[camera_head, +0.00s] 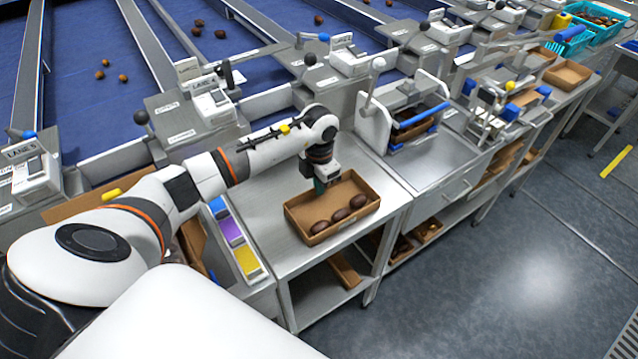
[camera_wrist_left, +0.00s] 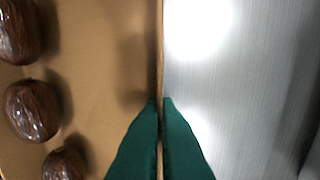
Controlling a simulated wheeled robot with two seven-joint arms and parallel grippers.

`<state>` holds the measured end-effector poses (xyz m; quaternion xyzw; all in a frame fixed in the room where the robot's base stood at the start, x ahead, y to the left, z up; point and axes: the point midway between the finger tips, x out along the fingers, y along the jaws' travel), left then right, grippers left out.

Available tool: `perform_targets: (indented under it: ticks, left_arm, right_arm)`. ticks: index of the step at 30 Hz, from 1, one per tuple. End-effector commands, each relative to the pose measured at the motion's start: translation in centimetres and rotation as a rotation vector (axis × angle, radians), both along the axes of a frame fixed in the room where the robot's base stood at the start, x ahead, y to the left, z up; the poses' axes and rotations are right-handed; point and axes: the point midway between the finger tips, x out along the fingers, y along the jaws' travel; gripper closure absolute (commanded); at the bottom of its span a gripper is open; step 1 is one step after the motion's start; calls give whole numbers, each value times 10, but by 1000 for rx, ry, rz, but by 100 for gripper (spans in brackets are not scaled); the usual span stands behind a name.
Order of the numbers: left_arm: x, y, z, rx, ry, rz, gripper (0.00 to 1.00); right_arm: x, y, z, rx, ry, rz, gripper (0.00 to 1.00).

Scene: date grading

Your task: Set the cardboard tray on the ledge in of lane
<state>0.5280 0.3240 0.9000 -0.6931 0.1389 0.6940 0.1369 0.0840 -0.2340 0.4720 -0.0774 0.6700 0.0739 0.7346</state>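The open brown cardboard tray (camera_head: 290,222) is on the steel table, with several dark dates (camera_head: 340,214) in a row along its near side. In the left wrist view, the tray (camera_wrist_left: 105,60) fills the left half, with dates (camera_wrist_left: 32,110) at the far left. My left gripper (camera_head: 320,188) reaches down at the tray's far side. Its green fingers (camera_wrist_left: 160,104) are close together, one on each side of the thin tray wall, shut on it. Whether the tray is lifted at all cannot be told. My right gripper is not in view.
The steel table (camera_head: 270,185) has bare room left of and behind the tray. A white-sided station (camera_head: 375,125) stands to its right. Blue lanes (camera_head: 85,95) with scattered dates lie behind metal ledges (camera_head: 180,118). Coloured blocks (camera_head: 232,232) are left of the table.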

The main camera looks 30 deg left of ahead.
Motion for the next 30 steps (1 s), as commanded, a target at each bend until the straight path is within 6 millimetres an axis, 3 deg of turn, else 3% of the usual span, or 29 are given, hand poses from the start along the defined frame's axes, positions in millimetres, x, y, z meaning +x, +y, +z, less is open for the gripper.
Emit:
perform_targets:
  ticks: [2,7,19,30]
  left_arm:
    - [0,0,-4,1,0,0,100]
    - [0,0,-2,0,0,0,76]
    - [1,1,6,1,-3,0,76]
    - [2,1,81,2,-6,0,76]
  right_arm:
    - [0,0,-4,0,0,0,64]
    - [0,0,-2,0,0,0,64]
    - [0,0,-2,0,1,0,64]
    - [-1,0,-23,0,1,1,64]
